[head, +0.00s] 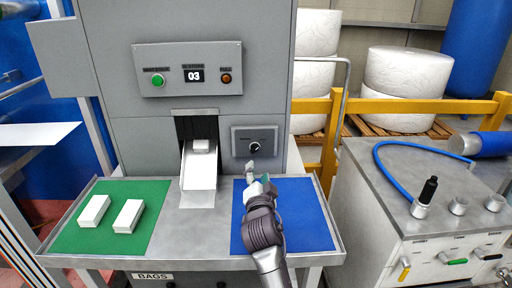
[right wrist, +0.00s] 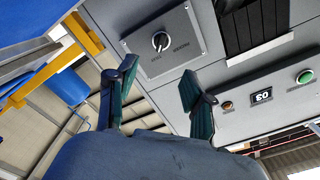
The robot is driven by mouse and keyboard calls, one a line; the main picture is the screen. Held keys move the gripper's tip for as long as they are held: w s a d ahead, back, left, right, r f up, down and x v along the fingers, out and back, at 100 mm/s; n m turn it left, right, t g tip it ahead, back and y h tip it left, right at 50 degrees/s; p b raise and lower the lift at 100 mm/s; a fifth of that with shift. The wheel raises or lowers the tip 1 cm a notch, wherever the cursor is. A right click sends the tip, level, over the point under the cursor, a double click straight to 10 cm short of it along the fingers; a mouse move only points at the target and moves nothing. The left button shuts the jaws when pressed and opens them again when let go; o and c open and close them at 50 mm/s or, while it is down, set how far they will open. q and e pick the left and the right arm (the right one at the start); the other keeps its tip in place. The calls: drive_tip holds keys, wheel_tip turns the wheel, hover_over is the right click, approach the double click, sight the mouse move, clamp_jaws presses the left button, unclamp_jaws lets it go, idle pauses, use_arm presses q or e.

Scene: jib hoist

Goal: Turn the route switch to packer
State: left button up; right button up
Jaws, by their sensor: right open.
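The route switch is a black rotary knob with a pale pointer (head: 254,147) on a grey plate (head: 237,133) on the machine front, right of the chute. My right gripper (head: 257,177) is open and empty, just below and in front of the switch, over the blue mat. Its two fingers (right wrist: 158,78) stand apart in the right wrist view, with the knob ahead of the gap between them and not touched. My left gripper is not in view.
A chute (head: 199,172) holds a white block (head: 201,146) near its top. Two white blocks (head: 94,208) lie on the green mat (head: 75,232). The blue mat (head: 300,215) shows no blocks. A control panel (head: 188,69) reads 03. A grey cabinet (head: 385,200) stands at right.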

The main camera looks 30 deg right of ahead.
sight(256, 149)
drive_tip(key=p+x, duration=0.1)
drive_tip(key=x, duration=0.9)
drive_tip(key=shift+w+d+r+p, duration=0.2)
drive_tip(key=shift+w+d+p, duration=0.05)
drive_tip(key=shift+d+p, duration=0.05)
drive_tip(key=shift+w+d, duration=0.15)
drive_tip(key=shift+w, duration=0.15)
drive_tip(key=shift+w+d+f, duration=0.1)
drive_tip(key=shift+w+d, duration=0.15)
drive_tip(key=shift+w, duration=0.1)
drive_tip(key=shift+c, duration=1.4)
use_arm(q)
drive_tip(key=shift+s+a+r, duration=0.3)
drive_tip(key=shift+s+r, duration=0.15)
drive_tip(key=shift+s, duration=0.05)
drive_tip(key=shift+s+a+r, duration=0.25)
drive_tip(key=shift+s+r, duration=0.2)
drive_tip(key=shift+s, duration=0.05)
use_arm(e)
clamp_jaws()
